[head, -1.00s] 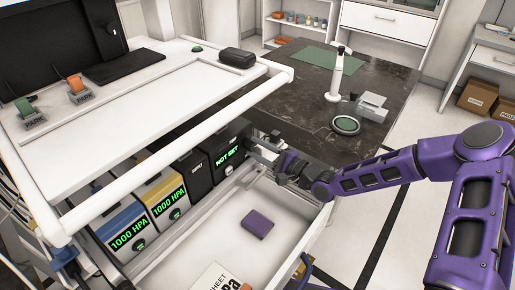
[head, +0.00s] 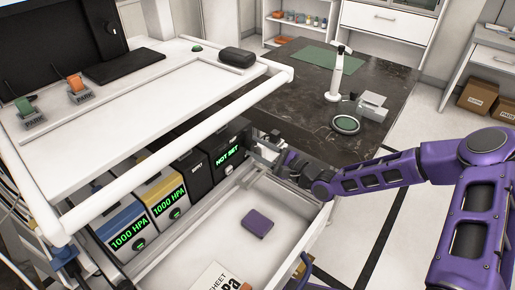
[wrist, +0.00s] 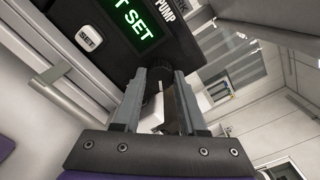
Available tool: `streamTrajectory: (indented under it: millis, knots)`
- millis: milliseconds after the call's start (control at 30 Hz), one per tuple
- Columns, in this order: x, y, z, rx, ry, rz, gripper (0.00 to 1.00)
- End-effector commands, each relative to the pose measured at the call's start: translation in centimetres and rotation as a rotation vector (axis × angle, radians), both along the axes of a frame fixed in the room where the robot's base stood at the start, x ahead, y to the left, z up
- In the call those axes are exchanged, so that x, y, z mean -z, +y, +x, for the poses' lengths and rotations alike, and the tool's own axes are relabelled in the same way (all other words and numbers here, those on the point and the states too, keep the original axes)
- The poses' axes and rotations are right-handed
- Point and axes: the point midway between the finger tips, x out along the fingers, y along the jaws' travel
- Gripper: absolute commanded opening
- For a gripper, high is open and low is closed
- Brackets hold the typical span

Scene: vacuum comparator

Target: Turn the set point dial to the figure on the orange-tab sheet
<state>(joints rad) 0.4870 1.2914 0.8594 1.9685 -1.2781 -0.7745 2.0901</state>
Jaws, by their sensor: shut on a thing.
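The black pump unit (head: 229,155) at the right end of the row shows a green NOT SET display; its end also shows in the wrist view (wrist: 128,15). The dark dial (wrist: 154,82) sits below that display, between my gripper's fingers (wrist: 160,85), which are shut on it. The dial's markings are not readable. In the head view my gripper (head: 263,150) reaches the unit's right side from the right. A white SET button (wrist: 89,39) is left of the dial. A white sheet (head: 219,277) lies in the drawer, cut off by the bottom edge; its figure and any tab colour cannot be seen.
An open white drawer (head: 205,250) below holds a purple block (head: 258,223). Yellow (head: 163,198) and blue (head: 125,236) units read 1000 HPA. Orange (head: 77,85) and green (head: 27,108) tabs stand in PARK holders on the top. A white rail (head: 175,145) overhangs the units.

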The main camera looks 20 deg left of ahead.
Motion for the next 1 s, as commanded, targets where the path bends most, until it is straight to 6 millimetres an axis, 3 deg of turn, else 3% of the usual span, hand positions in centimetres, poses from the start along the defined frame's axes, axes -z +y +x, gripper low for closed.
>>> streamTrajectory:
  millis: [33, 200, 567, 767, 1000]
  knots:
    - [0.1, 0.0, 0.0, -0.001, 0.000, -0.001, 0.45]
    - [0.0, 0.0, 0.0, -0.001, 0.000, -0.001, 0.72]
    - [0.0, -0.5, -0.1, 0.001, -0.001, -0.001, 0.72]
    - [0.0, -3.5, -1.3, 0.004, -0.001, -0.001, 0.72]
    - [0.0, -9.0, -3.6, 0.004, -0.001, -0.003, 0.72]
